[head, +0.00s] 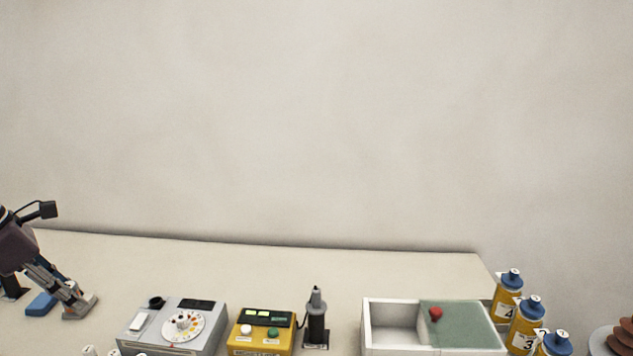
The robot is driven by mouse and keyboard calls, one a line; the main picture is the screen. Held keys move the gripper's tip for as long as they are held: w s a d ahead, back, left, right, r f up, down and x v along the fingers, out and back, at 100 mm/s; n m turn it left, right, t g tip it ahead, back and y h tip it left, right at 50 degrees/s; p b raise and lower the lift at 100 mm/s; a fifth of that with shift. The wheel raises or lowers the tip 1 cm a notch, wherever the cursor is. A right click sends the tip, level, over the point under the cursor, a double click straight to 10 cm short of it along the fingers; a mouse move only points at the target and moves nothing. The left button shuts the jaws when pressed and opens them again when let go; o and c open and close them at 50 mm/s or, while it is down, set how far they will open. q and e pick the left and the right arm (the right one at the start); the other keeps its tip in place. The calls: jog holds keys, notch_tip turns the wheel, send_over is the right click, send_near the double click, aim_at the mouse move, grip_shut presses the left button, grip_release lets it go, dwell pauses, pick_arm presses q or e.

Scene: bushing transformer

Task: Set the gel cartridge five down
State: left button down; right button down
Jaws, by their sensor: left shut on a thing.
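My left gripper (68,290) is at the far left, low over the table, pointing down and right. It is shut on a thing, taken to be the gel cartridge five. The fingers hide most of that thing, and no number on it can be read. I cannot tell whether it touches the table. A blue block (41,303) and a grey-beige piece (80,307) show at table level by the fingers. My right gripper is not in view.
On the table (270,270) stand a grey dial device (207,345), a yellow box (240,341), a black-and-grey upright tool (316,322) and a white bin (380,338) with a green cover. Numbered yellow bottles (507,292) stand at right. The table's back strip is clear.

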pick_arm(q)
jog(key=s+d+f+m+g+y, duration=0.1)
jog(key=s+d+f+m+g, duration=0.1)
jog(key=s+d+f+m, duration=0.2)
jog(key=s+d+f+m+g+y, duration=0.1)
jog(key=s+d+f+m+g, duration=0.2)
jog(key=s+d+m, duration=0.4)
jog(key=s+d+f+m+g+y, duration=0.1)
jog(key=s+d+f+m, duration=0.4)
jog(key=d+m, duration=0.9)
jog(key=s+m+g, duration=0.1)
jog(key=m, duration=0.2)
jog(key=shift+s+d+f+g, duration=0.2)
jog(key=shift+s+f+g, duration=0.1)
jog(key=shift+f, duration=0.05)
jog(key=shift+s+f, duration=0.1)
jog(key=shift+a, duration=0.1)
